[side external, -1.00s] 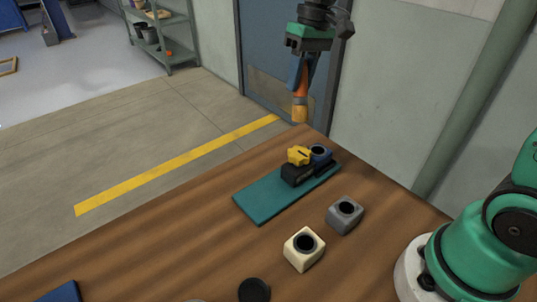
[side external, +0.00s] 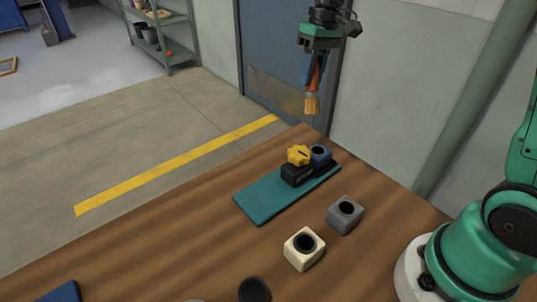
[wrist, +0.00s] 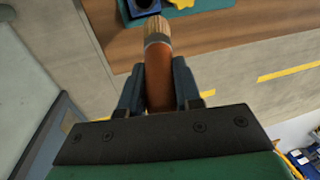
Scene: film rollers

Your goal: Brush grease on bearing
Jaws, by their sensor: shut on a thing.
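My gripper (side external: 314,72) is shut on the handle of a brush (side external: 312,103), which hangs bristles down above the table's far corner. In the wrist view the orange-brown handle sits between both fingers (wrist: 158,88), and the pale bristles (wrist: 157,28) point toward the blue block. Three blocks have round dark openings and look like bearing housings: a blue one (side external: 320,153), a grey one (side external: 345,214) and a cream one (side external: 304,249). The blue block is in a black holder (side external: 297,174) beside a yellow knob (side external: 299,154). The brush is apart from all of them. Grease is not discernible.
The black holder stands on a teal mat (side external: 262,200) on the wooden table (side external: 170,255). A black round piece (side external: 254,290) and a blue item (side external: 62,292) lie near the front edge. A wall and door (side external: 275,50) stand behind the brush.

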